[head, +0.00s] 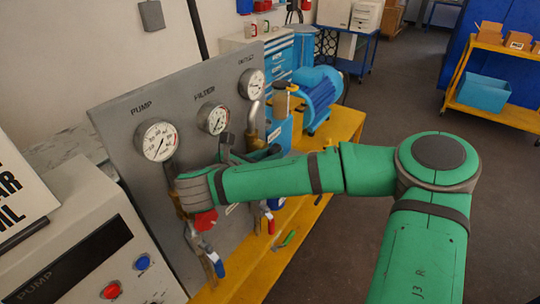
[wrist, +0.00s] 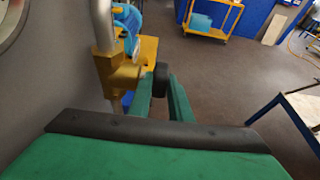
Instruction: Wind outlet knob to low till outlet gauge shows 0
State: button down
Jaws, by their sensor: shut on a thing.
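The outlet gauge (head: 251,84) is the farthest of three round dials on the grey panel (head: 120,110); its needle is too small to read. A silver pipe runs down from it to a brass valve body (wrist: 122,72). The black outlet knob (wrist: 161,78) sticks out from that brass body in the wrist view. My gripper (wrist: 165,85) has its two green fingers on either side of the knob, shut on it. In the head view my gripper (head: 268,153) is small beyond my arm, and the knob cannot be made out.
The pump gauge (head: 156,140) and filter gauge (head: 213,118) are nearer on the panel. Red and blue lever handles (head: 206,222) hang below my arm. A blue motor (head: 318,92) stands on the yellow bench (head: 345,122). Open floor lies to the right.

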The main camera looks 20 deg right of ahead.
jog(key=shift+a+f, duration=0.1)
jog(key=shift+f, duration=0.05)
jog(key=c, duration=1.9)
grip_release()
jog(key=v, duration=1.1)
